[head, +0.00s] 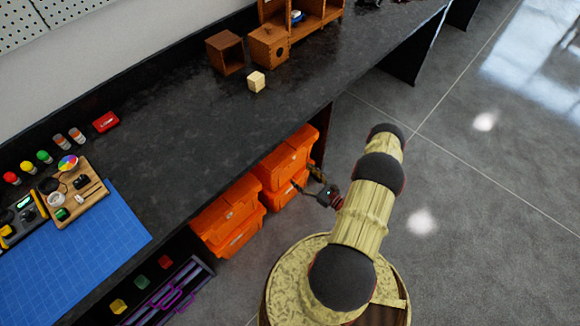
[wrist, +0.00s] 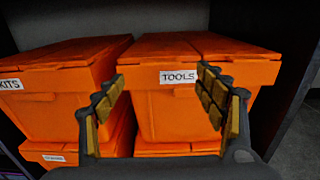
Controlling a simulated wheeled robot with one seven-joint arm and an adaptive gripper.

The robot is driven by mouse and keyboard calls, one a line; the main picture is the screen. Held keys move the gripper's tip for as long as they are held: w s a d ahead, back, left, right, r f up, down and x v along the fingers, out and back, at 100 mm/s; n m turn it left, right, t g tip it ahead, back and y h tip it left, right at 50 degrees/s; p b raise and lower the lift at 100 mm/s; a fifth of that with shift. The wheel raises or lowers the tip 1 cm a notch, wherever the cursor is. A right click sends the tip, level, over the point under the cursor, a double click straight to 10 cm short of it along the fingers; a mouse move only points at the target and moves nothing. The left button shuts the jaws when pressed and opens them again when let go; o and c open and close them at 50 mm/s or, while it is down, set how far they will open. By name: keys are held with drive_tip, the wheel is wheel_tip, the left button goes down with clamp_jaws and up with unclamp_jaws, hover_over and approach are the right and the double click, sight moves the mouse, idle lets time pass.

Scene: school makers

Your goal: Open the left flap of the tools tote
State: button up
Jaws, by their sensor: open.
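The orange tools tote (wrist: 175,115) is in the middle of the wrist view, with a white "TOOLS" label on its front. Its lid is down; the left flap (wrist: 158,50) lies flat beside the right flap (wrist: 230,46). In the head view the tools tote (head: 287,152) sits under the workbench, on top of another tote. My gripper (wrist: 160,82) is open and empty in front of the tote, with one finger towards each side of its front face. In the head view my gripper (head: 308,178) is close to the tote; I cannot tell if it touches.
An orange "KITS" tote (wrist: 60,95) stands close on the left. More orange totes (wrist: 60,155) are underneath. The black workbench (head: 190,120) overhangs the totes, with a dark side panel (wrist: 285,40) on the right. Open grey floor (head: 480,200) lies to the right.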

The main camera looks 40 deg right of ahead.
drive_tip(key=w+b, duration=0.2)
drive_tip(key=w, duration=0.5)
drive_tip(key=shift+w+a, duration=0.25)
drive_tip(key=shift+w, duration=0.05)
drive_tip(key=c, duration=0.3)
drive_tip(key=c, duration=1.4)
